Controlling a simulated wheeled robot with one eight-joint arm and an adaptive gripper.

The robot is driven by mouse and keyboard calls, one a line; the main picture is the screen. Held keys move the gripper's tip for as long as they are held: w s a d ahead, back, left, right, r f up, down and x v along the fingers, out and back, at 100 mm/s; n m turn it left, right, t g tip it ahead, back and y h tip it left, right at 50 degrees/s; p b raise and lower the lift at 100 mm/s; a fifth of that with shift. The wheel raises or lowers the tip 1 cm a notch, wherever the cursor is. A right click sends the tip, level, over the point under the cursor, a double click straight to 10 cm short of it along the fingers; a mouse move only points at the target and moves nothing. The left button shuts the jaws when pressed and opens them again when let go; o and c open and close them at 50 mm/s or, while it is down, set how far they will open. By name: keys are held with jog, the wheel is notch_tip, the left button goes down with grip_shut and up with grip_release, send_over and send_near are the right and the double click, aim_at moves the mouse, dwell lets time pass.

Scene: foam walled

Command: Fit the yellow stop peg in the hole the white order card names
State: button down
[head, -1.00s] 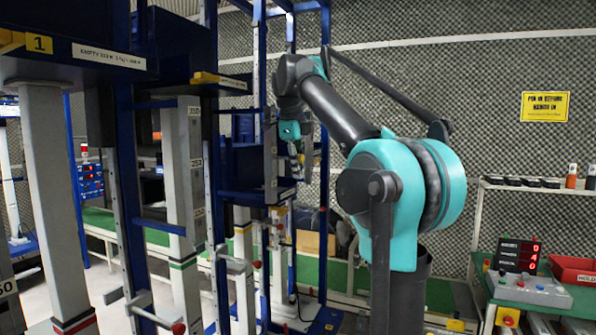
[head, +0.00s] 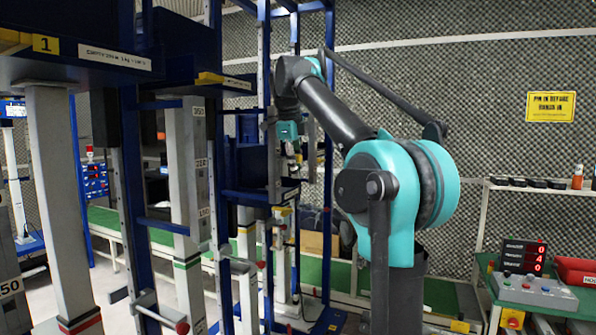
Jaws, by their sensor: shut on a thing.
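My gripper (head: 294,152) hangs pointing down at the end of my teal and black arm, among the blue uprights in the middle of the view. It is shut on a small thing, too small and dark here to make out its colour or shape. It is in front of or beside a grey upright (head: 274,165); I cannot tell whether they touch. A pale column (head: 186,170) with number labels stands to the left, and holes in it are not clear from here. I cannot pick out the white order card or a yellow peg.
Blue frames with a bin marked 1 (head: 46,44) crowd the left. A rod with a red knob (head: 183,327) sticks out low in front. A control box with red digits (head: 523,257) and a red tray (head: 577,271) are at right. Green conveyor (head: 440,295) runs behind.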

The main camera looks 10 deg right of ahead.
jog(key=shift+w+a, duration=0.3)
jog(key=shift+a, duration=0.2)
jog(key=c, duration=1.4)
grip_release()
jog(key=shift+o, duration=0.2)
jog(key=v, duration=0.7)
jog(key=shift+r, duration=0.2)
jog(key=shift+a, duration=0.1)
